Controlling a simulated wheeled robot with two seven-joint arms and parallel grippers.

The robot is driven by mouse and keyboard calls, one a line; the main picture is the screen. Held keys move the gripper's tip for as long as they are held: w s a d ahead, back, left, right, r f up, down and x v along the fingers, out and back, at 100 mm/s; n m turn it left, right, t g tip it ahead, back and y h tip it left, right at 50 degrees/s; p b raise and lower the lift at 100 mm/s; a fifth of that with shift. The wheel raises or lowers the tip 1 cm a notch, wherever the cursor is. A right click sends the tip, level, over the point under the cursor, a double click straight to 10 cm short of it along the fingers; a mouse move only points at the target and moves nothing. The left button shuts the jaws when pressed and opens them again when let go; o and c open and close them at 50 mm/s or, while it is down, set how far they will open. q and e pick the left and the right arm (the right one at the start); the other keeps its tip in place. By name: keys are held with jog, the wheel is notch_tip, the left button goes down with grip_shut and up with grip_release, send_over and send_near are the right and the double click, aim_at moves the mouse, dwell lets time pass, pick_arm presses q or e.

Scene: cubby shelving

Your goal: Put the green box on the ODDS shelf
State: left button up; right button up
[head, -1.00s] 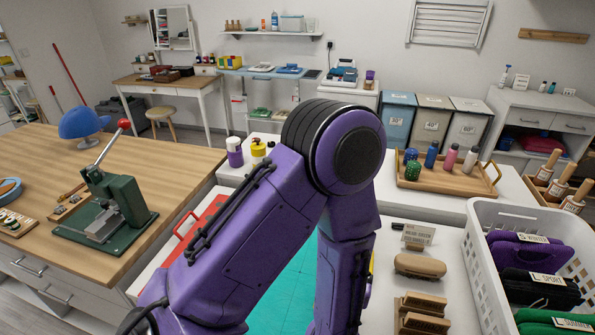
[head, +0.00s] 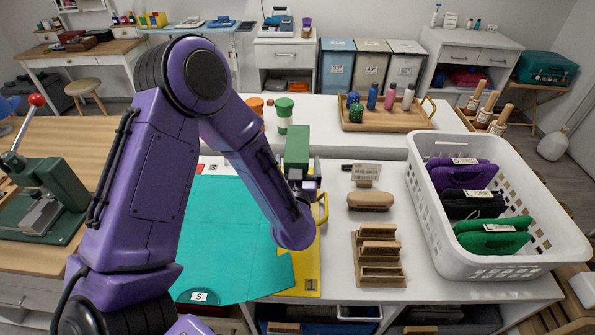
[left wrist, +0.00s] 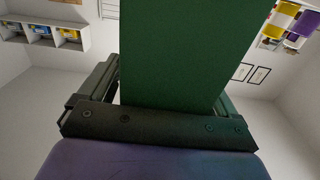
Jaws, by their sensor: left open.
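A dark green box (head: 297,145) stands upright on the white worktop in the head view, just beyond my left gripper (head: 300,180). In the left wrist view the green box (left wrist: 172,50) fills the middle, in front of and between the fingers of my left gripper (left wrist: 150,85). The gripper is open. Whether the fingers touch the box cannot be told, and my arm and hand hide its lower part. No shelf with a readable ODDS label shows. My right gripper is not in view.
A turquoise sheet (head: 225,235) lies under my left arm, with a yellow-framed board (head: 309,270) beside it. A brown brush (head: 371,201) and wooden holder (head: 378,262) stand to the right. A white basket (head: 432,222) with several cases is at far right. A bottle tray (head: 410,122) stands behind.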

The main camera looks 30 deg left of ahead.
pick_arm(q)
grip_shut()
jog(key=shift+r, duration=0.15)
